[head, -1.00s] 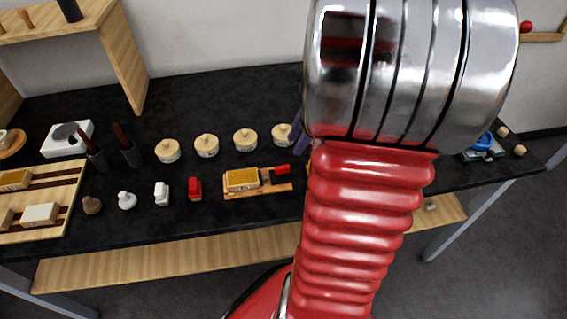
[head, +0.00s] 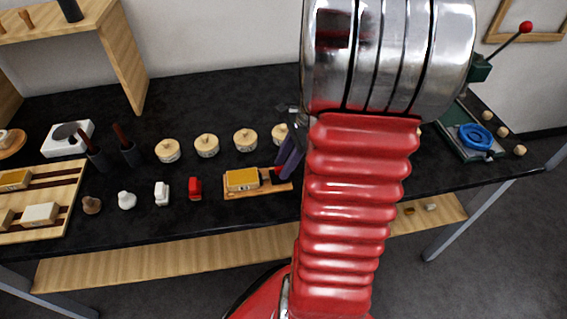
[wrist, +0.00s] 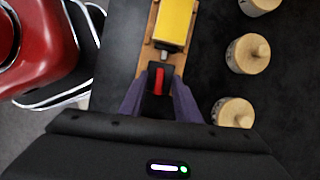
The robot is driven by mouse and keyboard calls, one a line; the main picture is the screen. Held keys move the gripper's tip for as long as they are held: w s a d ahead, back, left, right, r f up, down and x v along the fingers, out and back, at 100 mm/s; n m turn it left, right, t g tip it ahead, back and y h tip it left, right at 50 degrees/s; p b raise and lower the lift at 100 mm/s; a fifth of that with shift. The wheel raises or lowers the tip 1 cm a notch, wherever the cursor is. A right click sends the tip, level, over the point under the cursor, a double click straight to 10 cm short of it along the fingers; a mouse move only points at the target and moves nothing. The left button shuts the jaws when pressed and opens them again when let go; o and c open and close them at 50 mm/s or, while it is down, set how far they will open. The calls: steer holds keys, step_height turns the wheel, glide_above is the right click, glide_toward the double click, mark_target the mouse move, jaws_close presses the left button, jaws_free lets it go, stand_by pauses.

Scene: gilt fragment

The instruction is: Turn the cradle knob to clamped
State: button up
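The cradle is a wooden board (head: 236,192) on the black bench. It bears a yellow block (head: 243,179), and both also show in the wrist view, the board (wrist: 150,50) and the block (wrist: 174,22). The red knob (wrist: 158,77) sits at the board's near end in the wrist view, below a small metal part. My gripper (wrist: 159,84) has its two purple fingers on either side of the knob, apart from each other; contact cannot be made out. In the head view my gripper (head: 279,168) is at the board's right end, partly covering the knob. The knob's marking is not readable.
Several round wooden lidded pots (head: 206,145) stand behind the board. Small red (head: 195,188) and white (head: 162,193) pieces stand to its left. A green press (head: 464,140) with a blue ring is at the right. My arm hides the bench between.

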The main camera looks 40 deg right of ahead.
jaws_close()
stand_by(0.3)
steer(key=shift+m, duration=0.6)
jaws_free()
steer(key=v, duration=1.3)
steer(key=shift+s+r, duration=0.3)
steer(key=shift+r, duration=0.05)
